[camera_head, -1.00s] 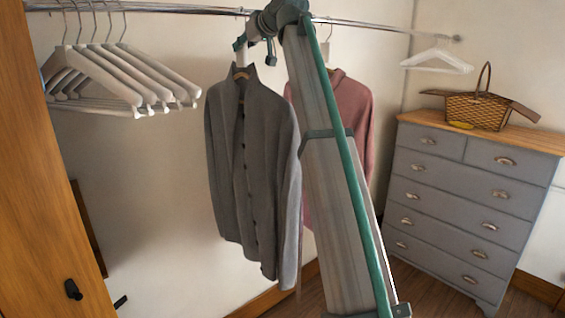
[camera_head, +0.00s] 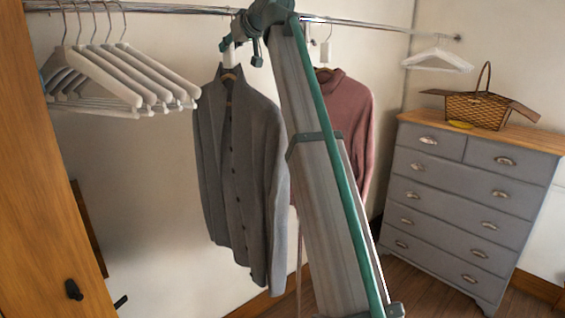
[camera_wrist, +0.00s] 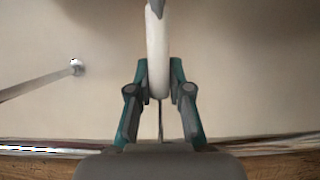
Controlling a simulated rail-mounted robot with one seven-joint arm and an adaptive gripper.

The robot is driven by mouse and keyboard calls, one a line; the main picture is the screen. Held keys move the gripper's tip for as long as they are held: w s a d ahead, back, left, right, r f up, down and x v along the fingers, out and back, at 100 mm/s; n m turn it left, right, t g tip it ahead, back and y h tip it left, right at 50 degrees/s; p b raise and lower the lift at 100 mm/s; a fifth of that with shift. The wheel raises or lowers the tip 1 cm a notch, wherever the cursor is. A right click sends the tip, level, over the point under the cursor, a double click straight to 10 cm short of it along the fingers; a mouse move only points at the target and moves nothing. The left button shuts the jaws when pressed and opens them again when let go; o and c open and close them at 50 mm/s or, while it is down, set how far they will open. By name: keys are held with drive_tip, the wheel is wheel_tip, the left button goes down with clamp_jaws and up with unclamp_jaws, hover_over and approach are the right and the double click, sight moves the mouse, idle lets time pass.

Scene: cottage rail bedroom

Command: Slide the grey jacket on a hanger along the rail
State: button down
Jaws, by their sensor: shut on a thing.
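The grey jacket (camera_head: 240,170) hangs below the rail (camera_head: 185,9), left of my arm in the head view, with its buttoned front showing. A white piece at the top of its hanger (camera_head: 229,56) shows just above the collar. My gripper (camera_head: 240,50) is at this piece, just under the rail. In the wrist view my gripper (camera_wrist: 160,75) has its teal fingers on either side of the white hanger piece (camera_wrist: 157,50), shut on it. The hanger's hook is partly hidden by my gripper in the head view.
Several white hangers (camera_head: 120,75) hang at the left of the rail. A pink garment (camera_head: 345,115) hangs to the right, partly behind my arm. An empty white hanger (camera_head: 438,60) is farther right. A grey dresser (camera_head: 460,190) bears a wicker basket (camera_head: 475,110). Bare rail separates the jacket from the left hangers.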

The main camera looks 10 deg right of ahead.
drive_tip(key=shift+s+a, duration=0.15)
drive_tip(key=shift+a, duration=0.05)
drive_tip(key=shift+s+a+f, duration=0.1)
drive_tip(key=shift+s+a, duration=0.4)
drive_tip(key=shift+a, duration=0.3)
drive_tip(key=shift+s+a+r, duration=0.1)
drive_tip(key=shift+s+a, duration=0.4)
drive_tip(key=shift+a, duration=0.3)
drive_tip(key=shift+s+a+f, duration=0.1)
drive_tip(key=shift+s+a, duration=0.4)
drive_tip(key=shift+a, duration=0.3)
